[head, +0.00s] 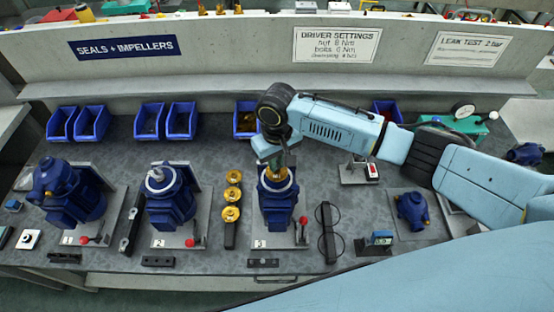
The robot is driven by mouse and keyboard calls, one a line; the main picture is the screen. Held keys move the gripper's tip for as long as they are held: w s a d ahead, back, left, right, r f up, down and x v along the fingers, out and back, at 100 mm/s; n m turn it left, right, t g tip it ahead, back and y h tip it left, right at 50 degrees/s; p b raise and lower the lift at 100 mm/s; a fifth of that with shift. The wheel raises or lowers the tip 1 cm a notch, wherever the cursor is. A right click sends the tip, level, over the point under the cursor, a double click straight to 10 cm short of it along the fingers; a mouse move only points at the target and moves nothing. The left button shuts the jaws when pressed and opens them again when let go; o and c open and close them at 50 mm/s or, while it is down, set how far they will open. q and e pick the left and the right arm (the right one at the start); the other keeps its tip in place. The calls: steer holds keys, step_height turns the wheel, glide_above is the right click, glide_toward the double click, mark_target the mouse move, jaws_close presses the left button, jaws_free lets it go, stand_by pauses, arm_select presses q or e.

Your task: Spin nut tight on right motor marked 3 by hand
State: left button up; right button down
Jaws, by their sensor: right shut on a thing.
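The blue motor marked 3 (278,207) stands upright on its grey plate, the right one of three motors in a row. A brass-coloured part (275,176) sits on its top. My right gripper (272,163) points down directly over that top and is shut at the motor's axis, on what I take to be the nut. The nut itself is hidden by the fingers. My left gripper is not in view.
Motor 2 (168,200) and motor 1 (70,192) stand to the left. A rack of brass impellers (232,195) is close to motor 3's left. A red-knobbed lever (303,222) stands at its right. Blue bins (182,120) line the back.

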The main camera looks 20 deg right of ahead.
steer(key=shift+f, duration=0.2)
steer(key=c, duration=1.4)
jaws_free()
steer(key=shift+o, duration=0.5)
steer(key=o, duration=1.1)
steer(key=shift+c, duration=0.2)
step_height(320, 180, up, 3)
steer(key=p, duration=0.3)
steer(key=shift+f, duration=0.2)
step_height(320, 180, up, 6)
steer(key=shift+r, duration=0.25)
